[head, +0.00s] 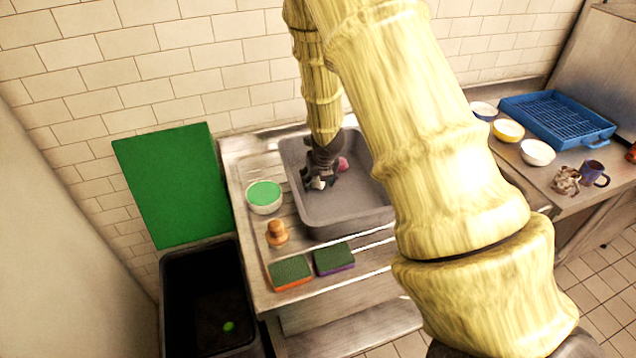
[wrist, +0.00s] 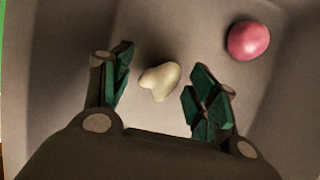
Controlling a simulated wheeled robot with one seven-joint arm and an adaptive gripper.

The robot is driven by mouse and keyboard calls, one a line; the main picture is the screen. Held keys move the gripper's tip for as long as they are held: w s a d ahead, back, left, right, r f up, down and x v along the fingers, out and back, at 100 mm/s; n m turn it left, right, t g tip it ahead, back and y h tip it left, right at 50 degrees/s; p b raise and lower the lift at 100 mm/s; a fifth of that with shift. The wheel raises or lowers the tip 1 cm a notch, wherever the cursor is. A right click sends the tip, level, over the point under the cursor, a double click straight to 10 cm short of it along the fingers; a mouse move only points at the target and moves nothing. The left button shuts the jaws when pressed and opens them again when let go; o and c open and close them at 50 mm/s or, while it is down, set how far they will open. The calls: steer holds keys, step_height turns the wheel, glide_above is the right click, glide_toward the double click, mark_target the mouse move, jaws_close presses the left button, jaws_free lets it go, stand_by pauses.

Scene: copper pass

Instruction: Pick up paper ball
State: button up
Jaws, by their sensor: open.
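A pale cream, lumpy piece (wrist: 159,82), which may be the paper ball, lies on the floor of the grey basin (head: 345,212). In the wrist view it sits between the spread fingers of my gripper (wrist: 161,62), slightly nearer the middle, with no visible contact. My gripper is open and points down into the basin; it also shows in the head view (head: 318,178), where a whitish bit shows by the fingers. A pink ball (wrist: 248,40) lies in the basin to the right, also partly visible in the head view (head: 343,164).
A green-filled bowl (head: 264,196), a wooden-knobbed piece (head: 276,233) and two sponges (head: 291,272) (head: 334,259) stand beside the basin. A black bin (head: 208,300) with a green lid (head: 170,185) is at left. A crumpled brownish lump (head: 566,180), mug (head: 593,174) and blue rack (head: 558,120) are at right.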

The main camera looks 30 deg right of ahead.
steer(key=shift+w+d+f, duration=0.1)
steer(key=shift+w+f, duration=0.05)
steer(key=shift+f, duration=0.1)
steer(key=shift+s, duration=0.25)
steer(key=shift+w+f, duration=0.2)
steer(key=shift+f, duration=0.05)
steer(key=shift+c, duration=0.2)
steer(key=shift+r, duration=0.1)
steer(key=c, duration=0.7)
steer(key=shift+r, duration=0.15)
steer(key=shift+c, duration=0.2)
steer(key=shift+s+r+b, duration=0.1)
steer(key=shift+r+b, duration=0.25)
steer(key=shift+r, duration=4.5)
